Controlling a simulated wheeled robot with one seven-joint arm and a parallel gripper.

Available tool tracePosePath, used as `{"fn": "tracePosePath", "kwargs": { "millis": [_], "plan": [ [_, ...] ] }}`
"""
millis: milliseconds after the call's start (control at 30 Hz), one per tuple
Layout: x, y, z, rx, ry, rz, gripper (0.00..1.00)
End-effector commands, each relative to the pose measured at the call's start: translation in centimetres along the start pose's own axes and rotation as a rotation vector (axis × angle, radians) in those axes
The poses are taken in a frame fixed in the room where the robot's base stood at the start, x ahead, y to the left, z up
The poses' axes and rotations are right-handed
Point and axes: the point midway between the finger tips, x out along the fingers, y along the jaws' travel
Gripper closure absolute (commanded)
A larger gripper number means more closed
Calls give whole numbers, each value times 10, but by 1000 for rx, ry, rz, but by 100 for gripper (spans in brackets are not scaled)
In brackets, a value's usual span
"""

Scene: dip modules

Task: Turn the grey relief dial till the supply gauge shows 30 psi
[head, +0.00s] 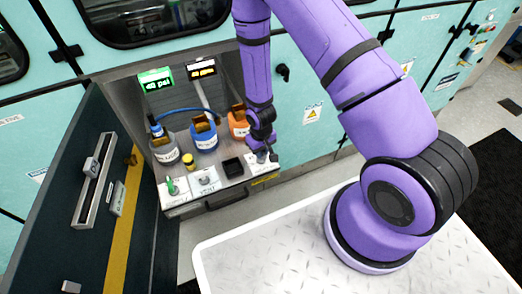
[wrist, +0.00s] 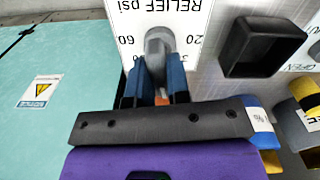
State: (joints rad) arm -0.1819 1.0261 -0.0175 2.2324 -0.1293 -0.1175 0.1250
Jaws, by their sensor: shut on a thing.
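The grey relief dial (wrist: 158,42) stands on a white plate (wrist: 130,14) marked "RELIEF psi", with 60 and 20 among its numbers, seen upside down in the wrist view. My gripper (wrist: 158,78) is shut on the dial, with a blue finger on each side of it. In the head view my gripper (head: 262,146) is at the right end of the cabinet's shelf, and the dial is mostly hidden by it there. The green lit gauge (head: 156,78) at the cabinet's back reads about 42 psi; its last digit is hard to read.
A grey, a blue (head: 204,137) and an orange bottle (head: 238,124) stand behind the front panel. A black square tray (head: 232,167) is left of my gripper. The open dark door (head: 90,190) bounds the left.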

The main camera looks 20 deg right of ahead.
Motion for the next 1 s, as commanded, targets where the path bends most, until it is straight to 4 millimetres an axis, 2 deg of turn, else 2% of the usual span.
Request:
{"fn": "tracePosePath", "kwargs": {
  "millis": [400, 1000],
  "plan": [
    [0, 0, 0, -229, 1, 0, 100],
    [0, 0, 0, -274, 2, 0, 100]
  ]
}}
